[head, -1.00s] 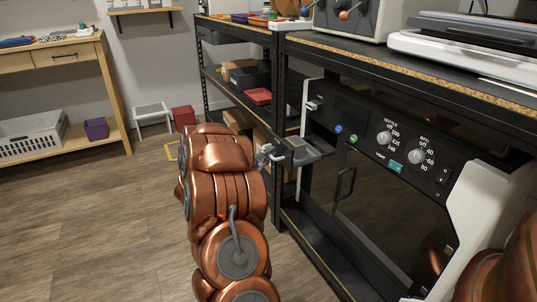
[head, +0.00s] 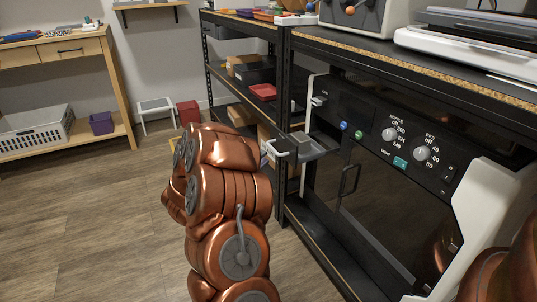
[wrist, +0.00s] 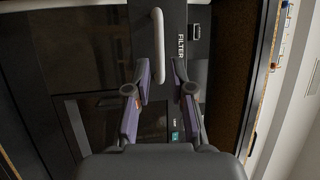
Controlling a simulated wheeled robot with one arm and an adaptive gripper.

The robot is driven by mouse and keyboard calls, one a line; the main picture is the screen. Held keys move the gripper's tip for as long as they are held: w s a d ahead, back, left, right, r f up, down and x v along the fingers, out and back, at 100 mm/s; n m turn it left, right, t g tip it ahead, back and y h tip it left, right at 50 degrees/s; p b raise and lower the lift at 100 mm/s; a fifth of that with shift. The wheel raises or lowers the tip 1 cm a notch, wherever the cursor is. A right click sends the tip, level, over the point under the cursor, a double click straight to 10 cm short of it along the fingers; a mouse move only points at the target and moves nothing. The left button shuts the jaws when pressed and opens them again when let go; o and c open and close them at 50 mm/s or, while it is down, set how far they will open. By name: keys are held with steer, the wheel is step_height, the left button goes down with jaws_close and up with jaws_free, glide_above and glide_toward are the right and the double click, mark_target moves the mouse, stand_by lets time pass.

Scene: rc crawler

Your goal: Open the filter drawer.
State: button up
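The filter drawer (head: 317,148) is a grey tray that sticks out from the upper left of the black machine front in the head view. Its light bar handle (head: 277,152) faces left, towards my arm. In the wrist view, the drawer front (wrist: 177,18) carries the word FILTER beside the pale handle (wrist: 159,45). My gripper (wrist: 161,76) is open, with its purple-padded fingers apart and nothing held. The handle lies ahead of and between the fingertips, apparently clear of both. In the head view the fingers are hidden by my copper arm.
The black machine (head: 375,215) has knobs and a dark door with its own handle (head: 349,181). It stands under a shelf top (head: 440,75). A shelving rack (head: 235,75) holds bins behind the drawer. Wooden floor (head: 110,225) is clear to the left.

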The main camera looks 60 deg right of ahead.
steer(key=shift+v, duration=2.85)
